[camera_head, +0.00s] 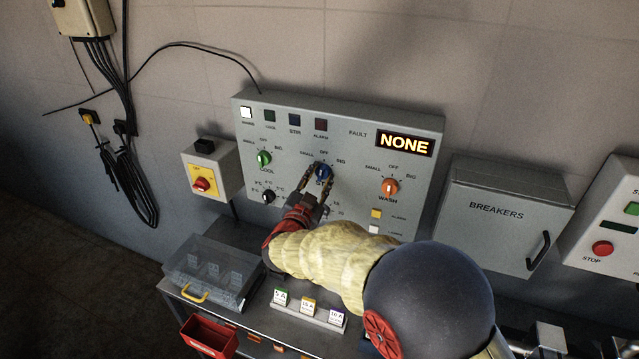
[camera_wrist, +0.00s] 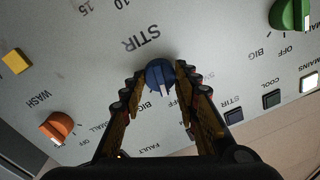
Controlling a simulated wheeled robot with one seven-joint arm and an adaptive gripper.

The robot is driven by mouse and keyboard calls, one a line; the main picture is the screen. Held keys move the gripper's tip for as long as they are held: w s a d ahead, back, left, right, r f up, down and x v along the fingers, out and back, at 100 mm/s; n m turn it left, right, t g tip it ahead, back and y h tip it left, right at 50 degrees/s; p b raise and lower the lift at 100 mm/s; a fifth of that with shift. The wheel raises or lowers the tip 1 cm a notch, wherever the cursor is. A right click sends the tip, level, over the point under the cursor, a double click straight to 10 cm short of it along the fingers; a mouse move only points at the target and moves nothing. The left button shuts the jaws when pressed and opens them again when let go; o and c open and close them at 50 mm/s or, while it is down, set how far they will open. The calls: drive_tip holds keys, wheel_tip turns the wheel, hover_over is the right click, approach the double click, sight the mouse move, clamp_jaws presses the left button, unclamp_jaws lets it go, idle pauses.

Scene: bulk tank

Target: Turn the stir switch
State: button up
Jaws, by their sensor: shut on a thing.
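The stir switch is a blue rotary knob (camera_head: 322,171) in the middle of the grey control panel (camera_head: 345,117), with SMALL, OFF and BIG printed around it. In the wrist view the blue knob (camera_wrist: 160,74) sits between my fingertips, with the STIR label above it. My gripper (camera_head: 319,181) reaches the panel from below and is shut on the knob, a finger on each side. The fingers hide some lettering around it.
A green COOL knob (camera_head: 264,158) is left and an orange WASH knob (camera_head: 390,186) right. The display (camera_head: 405,142) reads NONE. The white lamp (camera_head: 246,112) is bright; the STIR lamp (camera_head: 294,119) looks dark. A red-and-yellow isolator (camera_head: 202,184) and breaker box (camera_head: 503,213) flank the panel.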

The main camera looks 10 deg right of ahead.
drive_tip(key=m+b, duration=0.4)
drive_tip(key=b, duration=0.1)
drive_tip(key=shift+f+m, duration=0.3)
drive_tip(key=shift+f, duration=0.05)
drive_tip(key=m+b, duration=0.3)
drive_tip(key=b, duration=0.1)
drive_tip(key=shift+r+h, duration=0.15)
drive_tip(key=shift+h, duration=0.15)
drive_tip(key=shift+m, duration=0.4)
drive_tip(key=o, duration=1.2)
drive_tip(key=shift+r, duration=0.1)
drive_tip(key=shift+c, duration=0.2)
drive_tip(key=v, duration=1.2)
